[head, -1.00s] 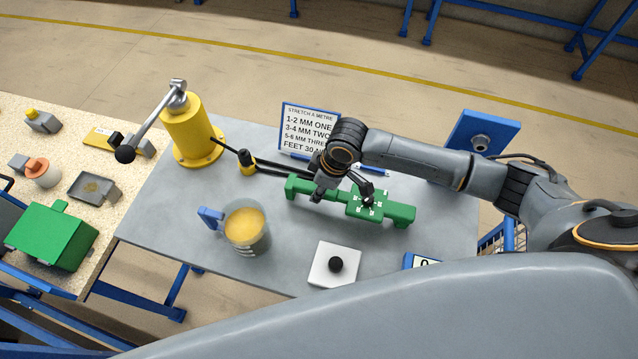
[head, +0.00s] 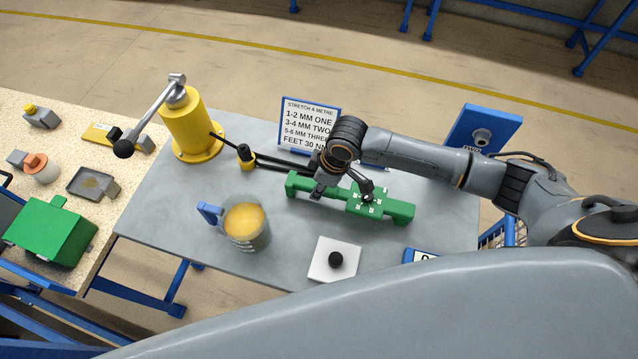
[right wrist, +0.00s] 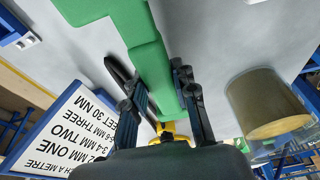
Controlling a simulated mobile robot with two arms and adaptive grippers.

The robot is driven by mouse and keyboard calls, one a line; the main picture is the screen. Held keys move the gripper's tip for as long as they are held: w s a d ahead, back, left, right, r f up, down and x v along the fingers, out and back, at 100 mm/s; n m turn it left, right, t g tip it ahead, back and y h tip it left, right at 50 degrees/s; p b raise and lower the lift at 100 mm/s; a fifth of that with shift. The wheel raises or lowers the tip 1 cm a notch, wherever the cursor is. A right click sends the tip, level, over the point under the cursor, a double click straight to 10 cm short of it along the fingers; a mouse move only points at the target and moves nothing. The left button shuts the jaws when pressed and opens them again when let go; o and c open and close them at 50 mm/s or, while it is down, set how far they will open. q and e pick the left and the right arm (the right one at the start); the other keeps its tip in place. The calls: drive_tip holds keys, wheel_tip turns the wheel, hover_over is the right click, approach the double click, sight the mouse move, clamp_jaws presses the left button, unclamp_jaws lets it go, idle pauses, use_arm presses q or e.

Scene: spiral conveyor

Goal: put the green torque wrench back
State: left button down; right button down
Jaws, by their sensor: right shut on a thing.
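The long green piece, which I take for the green torque wrench (head: 386,207), lies on or just above the grey table. It has a wider block with white marks and a small dark lever at its right part. My right gripper (head: 320,188) is at its narrower left part, reaching down from above. In the right wrist view the green torque wrench (right wrist: 152,62) runs between the two fingers of the right gripper (right wrist: 166,100), which are shut on it. The wrist hides part of the grip in the head view. My left gripper is not in view.
A yellow post with a crank (head: 190,125), black rods with a yellow collar (head: 246,158), a mug (head: 246,226), a white block with a black knob (head: 334,263) and a sign (head: 308,125) surround it. A blue stand (head: 483,132) is behind right. The grey table (head: 180,235) is clear front left.

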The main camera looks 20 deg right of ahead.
drive_tip(key=c, duration=1)
unclamp_jaws()
drive_tip(key=shift+r, duration=0.1)
drive_tip(key=v, duration=1.2)
